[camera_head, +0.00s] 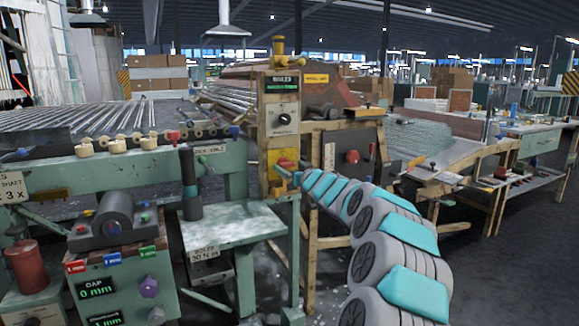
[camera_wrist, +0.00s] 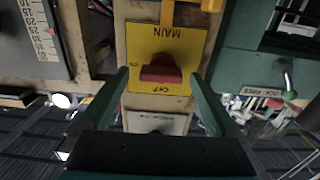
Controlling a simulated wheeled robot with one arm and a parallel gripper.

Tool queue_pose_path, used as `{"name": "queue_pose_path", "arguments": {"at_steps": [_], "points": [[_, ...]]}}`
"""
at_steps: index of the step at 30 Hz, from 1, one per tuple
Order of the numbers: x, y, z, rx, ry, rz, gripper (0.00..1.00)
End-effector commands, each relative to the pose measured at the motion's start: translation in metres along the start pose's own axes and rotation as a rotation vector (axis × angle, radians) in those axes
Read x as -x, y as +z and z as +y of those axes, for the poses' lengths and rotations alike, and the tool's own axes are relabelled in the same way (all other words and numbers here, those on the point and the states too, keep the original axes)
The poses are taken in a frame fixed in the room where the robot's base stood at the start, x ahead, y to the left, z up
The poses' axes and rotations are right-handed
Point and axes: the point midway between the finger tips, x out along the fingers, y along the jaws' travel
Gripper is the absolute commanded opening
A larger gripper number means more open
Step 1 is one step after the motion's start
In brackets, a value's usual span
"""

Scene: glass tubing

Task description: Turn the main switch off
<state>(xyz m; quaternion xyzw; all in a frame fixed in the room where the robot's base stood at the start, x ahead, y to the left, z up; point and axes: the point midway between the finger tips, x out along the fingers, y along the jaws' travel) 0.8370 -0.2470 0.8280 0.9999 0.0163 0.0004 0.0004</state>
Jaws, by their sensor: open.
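The main switch is a red knob (camera_wrist: 161,70) on a yellow plate (camera_wrist: 165,38) marked MAIN, upside down in the wrist view. The knob's bar lies about level across the plate, its left end by a small ON mark; OFF is printed below it. In the head view the yellow plate (camera_head: 283,155) is on the wooden post, partly hidden by my gripper (camera_head: 288,172). My gripper (camera_wrist: 160,76) is open, with one green finger on each side of the knob. Nothing is held between them. I cannot tell whether the fingertips touch the plate.
A dial panel (camera_head: 283,118) sits above the plate on the post. A dark box with a red knob (camera_head: 353,157) stands to the right. A green table (camera_head: 232,228) is low at the left. A scale panel (camera_wrist: 40,40) is at the wrist view's left.

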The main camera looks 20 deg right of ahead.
Motion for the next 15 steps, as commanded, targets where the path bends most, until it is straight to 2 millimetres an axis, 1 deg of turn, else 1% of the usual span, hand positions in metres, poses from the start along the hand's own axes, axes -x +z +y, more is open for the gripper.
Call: {"name": "queue_pose_path", "arguments": {"at_steps": [4,13,14,15], "points": [[-0.0067,-0.0004,-0.0014,0.001,-0.002,0.000,0.97],[-0.0081,0.0003,-0.0015,0.000,-0.002,-0.001,0.97],[-0.0081,0.0002,-0.0014,0.000,-0.002,-0.001,0.96],[-0.0080,0.0003,-0.0014,0.000,-0.002,-0.001,0.92]]}}
